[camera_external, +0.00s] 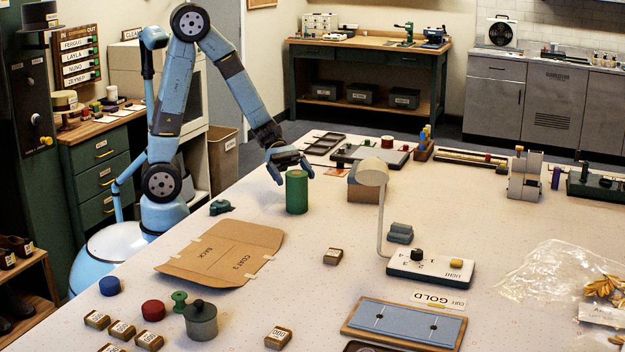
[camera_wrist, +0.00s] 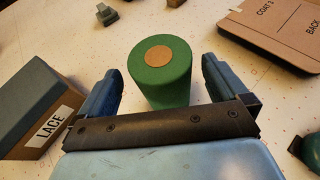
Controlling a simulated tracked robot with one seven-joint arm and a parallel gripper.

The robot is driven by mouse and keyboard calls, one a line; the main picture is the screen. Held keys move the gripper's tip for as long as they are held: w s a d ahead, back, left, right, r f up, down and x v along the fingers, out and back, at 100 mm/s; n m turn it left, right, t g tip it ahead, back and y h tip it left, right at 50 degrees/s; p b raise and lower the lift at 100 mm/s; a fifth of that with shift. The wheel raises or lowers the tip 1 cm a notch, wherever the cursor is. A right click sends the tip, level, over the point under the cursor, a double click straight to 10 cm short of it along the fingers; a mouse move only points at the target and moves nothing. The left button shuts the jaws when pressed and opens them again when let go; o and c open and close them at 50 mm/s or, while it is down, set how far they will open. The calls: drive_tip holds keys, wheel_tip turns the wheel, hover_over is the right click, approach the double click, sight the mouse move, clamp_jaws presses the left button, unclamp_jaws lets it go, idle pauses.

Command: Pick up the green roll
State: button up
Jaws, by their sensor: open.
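The green roll (camera_external: 297,192) stands upright on the table, near its left-hand far side in the external view. In the wrist view the green roll (camera_wrist: 160,78) shows its top with a tan round centre. My gripper (camera_external: 290,168) is at the roll's upper end in the external view. In the wrist view my gripper (camera_wrist: 160,90) has its two blue fingers apart, one on each side of the roll, with visible gaps. The roll's lower near part is partly hidden by the gripper's dark bar.
A box labelled LACE (camera_wrist: 40,108) stands close to the left finger in the wrist view. A flat cardboard piece (camera_external: 222,252) lies nearby, with a small green object (camera_external: 221,207) beside it. A lamp (camera_external: 372,175) stands to the right of the roll.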

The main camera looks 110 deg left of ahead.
sight(302, 187)
drive_tip(key=x, duration=0.4)
drive_tip(key=shift+w+d, duration=0.1)
drive_tip(key=shift+d, duration=0.05)
drive_tip(key=shift+r, duration=0.1)
drive_tip(key=c, duration=1.1)
